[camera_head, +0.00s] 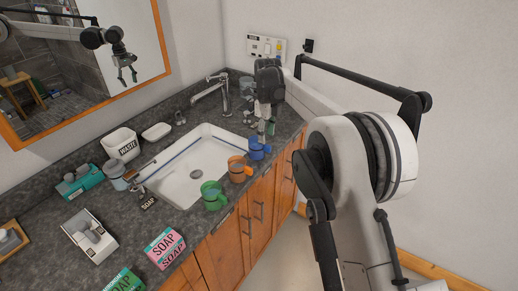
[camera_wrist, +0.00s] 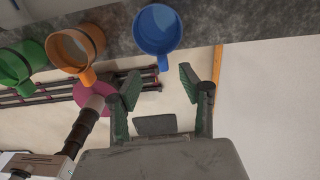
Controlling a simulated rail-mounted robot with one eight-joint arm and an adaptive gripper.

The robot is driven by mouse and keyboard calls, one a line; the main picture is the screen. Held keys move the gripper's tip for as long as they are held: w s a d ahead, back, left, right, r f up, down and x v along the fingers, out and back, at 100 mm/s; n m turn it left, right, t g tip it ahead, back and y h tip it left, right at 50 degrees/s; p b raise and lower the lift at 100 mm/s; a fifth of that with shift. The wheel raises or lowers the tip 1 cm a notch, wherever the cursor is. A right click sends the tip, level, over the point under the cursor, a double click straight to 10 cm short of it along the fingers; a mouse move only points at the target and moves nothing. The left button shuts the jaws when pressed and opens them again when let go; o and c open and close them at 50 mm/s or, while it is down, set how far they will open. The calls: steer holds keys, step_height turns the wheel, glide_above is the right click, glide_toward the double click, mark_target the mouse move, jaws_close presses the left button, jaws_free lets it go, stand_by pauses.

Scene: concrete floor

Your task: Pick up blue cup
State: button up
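The blue cup (camera_head: 258,148) stands on the dark counter near its front edge, to the right of the sink. In the wrist view the blue cup (camera_wrist: 158,28) is at the top centre, with its handle pointing down toward my gripper. My gripper (camera_head: 267,126) hangs close above and behind the cup in the head view. In the wrist view my gripper (camera_wrist: 158,88) has its two green-padded fingers spread apart with nothing between them. The cup's handle reaches toward the space between the fingertips.
An orange cup (camera_head: 239,169) and a green cup (camera_head: 213,196) stand to the left along the counter edge. The sink (camera_head: 190,165) and faucet (camera_head: 215,90) lie behind them. Soap boxes (camera_head: 164,248) are at the front left. Wooden cabinets (camera_head: 262,205) are below the counter.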

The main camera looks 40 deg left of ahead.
mark_target(265, 145)
steer(key=shift+w+a+f+p, duration=0.1)
steer(key=shift+f+p, duration=0.15)
steer(key=shift+f, duration=0.85)
steer(key=shift+a+f+p, duration=0.15)
steer(key=shift+f+p, duration=0.15)
steer(key=shift+f, duration=0.75)
steer(key=shift+w+a+f+p, duration=0.1)
steer(key=shift+f+p, duration=0.15)
steer(key=shift+f, duration=0.85)
jaws_close()
